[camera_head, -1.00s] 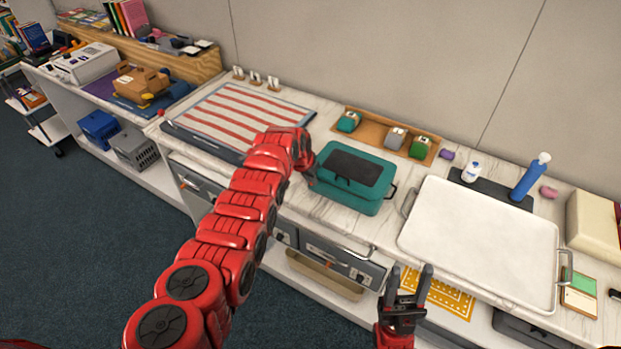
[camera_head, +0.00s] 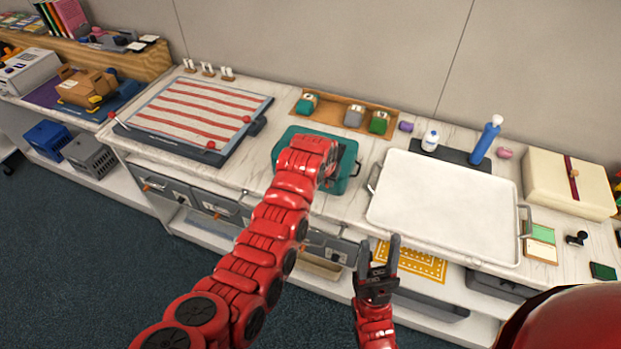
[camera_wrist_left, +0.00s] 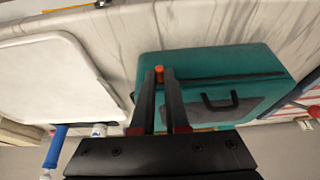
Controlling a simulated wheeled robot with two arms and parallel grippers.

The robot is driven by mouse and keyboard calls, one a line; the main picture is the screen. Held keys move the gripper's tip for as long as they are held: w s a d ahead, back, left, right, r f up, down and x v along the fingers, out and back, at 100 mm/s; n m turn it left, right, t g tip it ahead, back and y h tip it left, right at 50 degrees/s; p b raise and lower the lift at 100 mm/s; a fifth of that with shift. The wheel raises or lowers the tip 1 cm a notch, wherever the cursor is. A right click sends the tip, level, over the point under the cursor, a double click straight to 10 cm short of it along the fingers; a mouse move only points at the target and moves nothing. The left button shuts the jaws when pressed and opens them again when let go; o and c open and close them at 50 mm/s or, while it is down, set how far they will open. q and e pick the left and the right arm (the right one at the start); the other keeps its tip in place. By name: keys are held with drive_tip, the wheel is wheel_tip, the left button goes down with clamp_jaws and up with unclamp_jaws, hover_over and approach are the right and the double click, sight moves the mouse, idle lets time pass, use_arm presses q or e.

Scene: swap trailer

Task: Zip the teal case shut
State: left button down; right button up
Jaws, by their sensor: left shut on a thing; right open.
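The teal case (camera_head: 285,150) sits closed-lidded on the marble counter, largely hidden behind my left arm in the head view. In the left wrist view the teal case (camera_wrist_left: 215,62) shows its dark zip line and black handle. My left gripper (camera_wrist_left: 160,82) is shut on the orange zip pull (camera_wrist_left: 159,72), near the case's left end in that view. The zip line runs from the pull toward the case's other end. My right gripper (camera_head: 379,252) is open and empty, in front of the counter's front edge.
A white tray (camera_head: 445,205) with metal handles lies close to the right of the case. A striped board (camera_head: 200,115) lies to its left. A wooden holder (camera_head: 340,112) with several small items stands behind it. Bare counter separates the case from the board.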

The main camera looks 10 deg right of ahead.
use_arm(q)
drive_tip(key=shift+s+d, duration=0.25)
drive_tip(key=shift+d, duration=0.25)
drive_tip(key=c, duration=0.9)
unclamp_jaws()
